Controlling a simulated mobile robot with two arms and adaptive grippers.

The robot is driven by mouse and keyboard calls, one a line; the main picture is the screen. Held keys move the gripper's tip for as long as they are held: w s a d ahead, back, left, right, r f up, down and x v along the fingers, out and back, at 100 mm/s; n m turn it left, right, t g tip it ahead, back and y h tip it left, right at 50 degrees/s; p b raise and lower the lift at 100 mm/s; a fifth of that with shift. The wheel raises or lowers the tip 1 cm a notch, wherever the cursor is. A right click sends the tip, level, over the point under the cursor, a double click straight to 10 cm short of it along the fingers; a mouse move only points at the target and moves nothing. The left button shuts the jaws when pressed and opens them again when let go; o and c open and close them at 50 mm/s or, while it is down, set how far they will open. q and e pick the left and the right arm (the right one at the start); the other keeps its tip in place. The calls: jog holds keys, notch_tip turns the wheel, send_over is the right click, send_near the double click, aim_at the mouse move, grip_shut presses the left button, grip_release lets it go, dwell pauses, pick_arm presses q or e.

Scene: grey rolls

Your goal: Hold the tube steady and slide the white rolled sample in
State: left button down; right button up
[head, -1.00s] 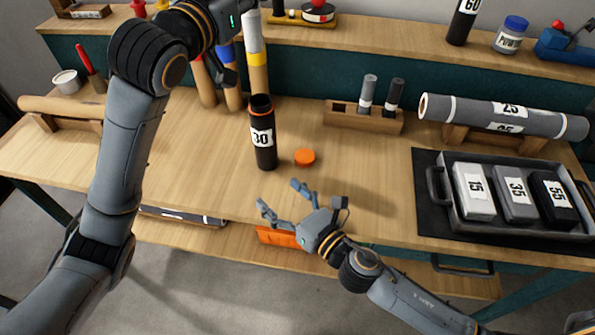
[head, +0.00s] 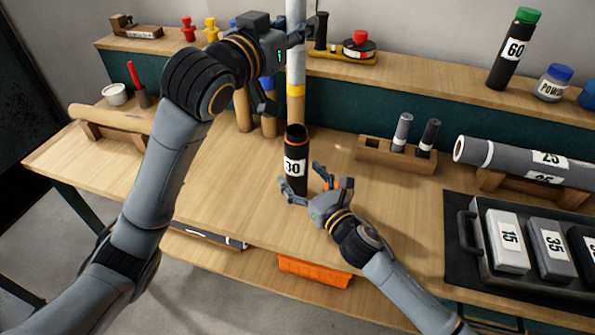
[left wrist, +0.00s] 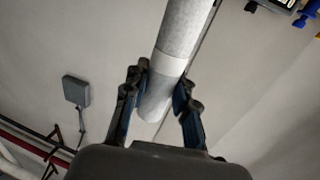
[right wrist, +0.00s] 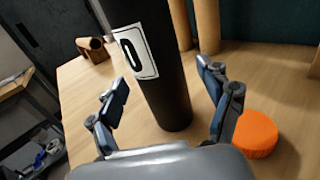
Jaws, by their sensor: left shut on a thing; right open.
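In the right wrist view the tube (right wrist: 155,75) stands between the spread fingers (right wrist: 165,97), with a gap visible on each side. The orange cap (right wrist: 256,134) lies just outside the right-hand finger; in the head view my gripper partly hides it. My left gripper (head: 299,37) is shut on the white rolled sample (head: 296,62), held upright high above the tube. The sample (left wrist: 182,35) also shows between the fingers in the left wrist view.
Tan rolls with coloured bands stand behind the tube. A wooden block (head: 395,155) with two small grey and black cylinders is to the right. Further right are a large grey roll (head: 520,158) and a tray (head: 466,235) of numbered boxes. The bench front between is clear.

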aim_at(291, 64)
jog(key=shift+x, duration=1)
jog(key=c, duration=1.3)
pick_arm(q)
jog(key=shift+m+h, duration=0.3)
jog(key=shift+h, duration=0.1)
notch_tip(291, 64, down, 6)
jog(key=shift+f, duration=0.1)
pick_arm(e)
jog(key=shift+c, duration=0.2)
